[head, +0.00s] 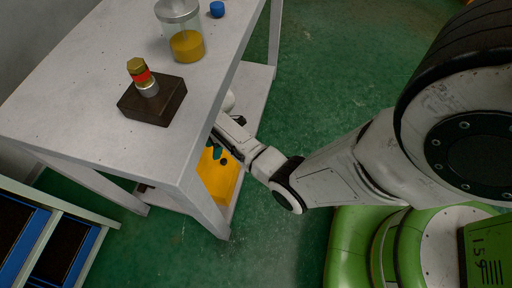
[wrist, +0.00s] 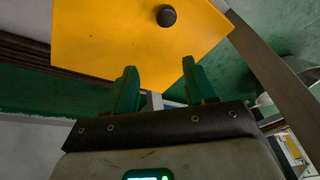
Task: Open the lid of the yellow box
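The yellow box (head: 217,178) sits on the lower shelf of the grey table, partly hidden by the tabletop, a table leg and my arm. In the wrist view a flat yellow face of the box (wrist: 110,35) fills the upper middle, with a round dark knob (wrist: 167,16) near its top. My gripper (wrist: 158,72) has two green fingers, apart with nothing between them. The fingertips overlap the lower edge of the yellow face in the picture, below the knob; I cannot tell if they touch. In the head view my gripper (head: 214,147) is beside the box, partly hidden.
The grey table (head: 70,100) stands above the box, its legs close to my arm. On it are a dark block (head: 152,108) with a brass-and-red fitting, a jar (head: 187,46) with yellow contents and a blue cap (head: 217,9). A blue-edged rack (head: 40,240) stands lower left. Green floor is open behind.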

